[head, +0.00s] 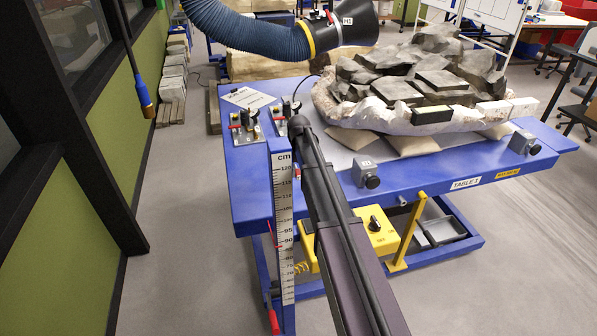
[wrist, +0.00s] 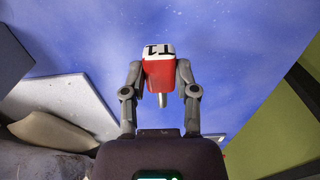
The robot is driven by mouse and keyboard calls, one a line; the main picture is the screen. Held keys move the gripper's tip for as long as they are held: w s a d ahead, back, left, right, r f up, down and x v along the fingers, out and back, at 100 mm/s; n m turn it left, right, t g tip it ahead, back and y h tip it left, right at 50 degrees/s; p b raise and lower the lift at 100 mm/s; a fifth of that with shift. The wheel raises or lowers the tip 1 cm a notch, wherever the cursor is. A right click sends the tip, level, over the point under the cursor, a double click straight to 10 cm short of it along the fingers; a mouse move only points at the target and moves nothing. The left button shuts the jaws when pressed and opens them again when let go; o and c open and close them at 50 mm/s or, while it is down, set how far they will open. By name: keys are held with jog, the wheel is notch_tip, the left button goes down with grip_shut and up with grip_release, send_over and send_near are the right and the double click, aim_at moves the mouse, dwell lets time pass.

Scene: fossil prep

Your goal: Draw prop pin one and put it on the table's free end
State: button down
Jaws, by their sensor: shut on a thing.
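A pin with a red grip and a white cap marked in black (wrist: 159,70) is between the two fingers of my gripper (wrist: 160,78) in the wrist view. The fingers are shut on its grip, and its short metal shank points toward the palm. The blue top of the table (wrist: 235,45) fills the background; I cannot tell the gap between pin and table.
A wrapped block of dark rock (head: 420,85) lies on the table's right part. Two metal fixtures with red levers (head: 245,130) (head: 291,108) stand at the left end near a sign (head: 248,98). A centimetre scale (head: 284,220) stands in front. A blue hose (head: 250,32) hangs above.

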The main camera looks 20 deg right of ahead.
aim_at(299, 195)
jog(key=shift+f, duration=0.1)
notch_tip(299, 195, down, 8)
jog(key=b, duration=0.7)
jog(key=shift+r+b, duration=0.2)
jog(key=shift+b, duration=0.2)
jog(key=shift+c, duration=1.5)
grip_release()
jog(key=shift+s, duration=0.1)
jog(key=shift+s+r+p, duration=0.5)
jog(key=shift+s, duration=0.65)
jog(key=shift+s+r+p, duration=0.45)
jog(key=shift+s, duration=0.75)
jog(key=shift+s+r+p, duration=0.5)
jog(key=shift+s, duration=0.65)
